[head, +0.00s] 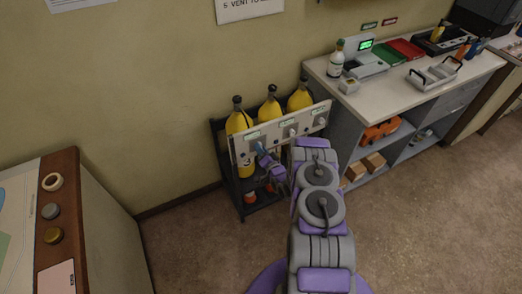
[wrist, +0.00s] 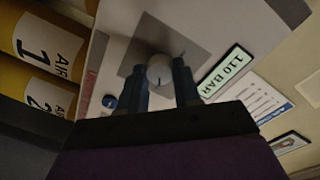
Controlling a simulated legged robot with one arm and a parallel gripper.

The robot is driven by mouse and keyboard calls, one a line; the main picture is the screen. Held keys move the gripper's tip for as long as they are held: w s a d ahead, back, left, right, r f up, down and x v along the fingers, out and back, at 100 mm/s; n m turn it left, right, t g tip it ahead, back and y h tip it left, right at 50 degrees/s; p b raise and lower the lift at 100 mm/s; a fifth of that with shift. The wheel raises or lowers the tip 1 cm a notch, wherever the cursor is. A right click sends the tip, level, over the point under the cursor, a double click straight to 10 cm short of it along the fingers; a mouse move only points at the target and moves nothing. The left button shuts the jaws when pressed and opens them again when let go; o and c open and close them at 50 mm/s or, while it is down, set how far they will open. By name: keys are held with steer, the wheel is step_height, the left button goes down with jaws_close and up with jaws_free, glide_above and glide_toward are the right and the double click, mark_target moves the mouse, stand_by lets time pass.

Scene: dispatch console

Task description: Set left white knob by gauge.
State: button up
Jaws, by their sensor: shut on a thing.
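The left white knob (wrist: 159,70) sits on a grey square of the pale panel (head: 306,120). It has a dark pointer line on its face. My gripper (head: 262,151) is at the left end of the panel, and in the wrist view its two dark fingers stand on either side of the knob, shut on it. The gauge (wrist: 226,70) is a pale green display beside the knob and reads "110 BAR". In the head view my fingers largely hide the left knob. The middle white knob (head: 292,131) and right white knob (head: 321,121) are free.
Several yellow air bottles (head: 270,109) stand in a dark rack behind the panel. A counter (head: 390,100) with a bottle and trays stands right; a wood-edged console (head: 65,165) stands left.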

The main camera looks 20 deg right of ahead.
steer(key=shift+d, duration=0.15)
steer(key=o, duration=1.1)
steer(key=shift+d, duration=0.1)
steer(key=shift+c, duration=0.2)
steer(key=s+p, duration=0.2)
steer(key=s, duration=1.5)
steer(key=shift+s+r, duration=0.2)
steer(key=shift+r, duration=0.1)
steer(key=shift+w, duration=0.1)
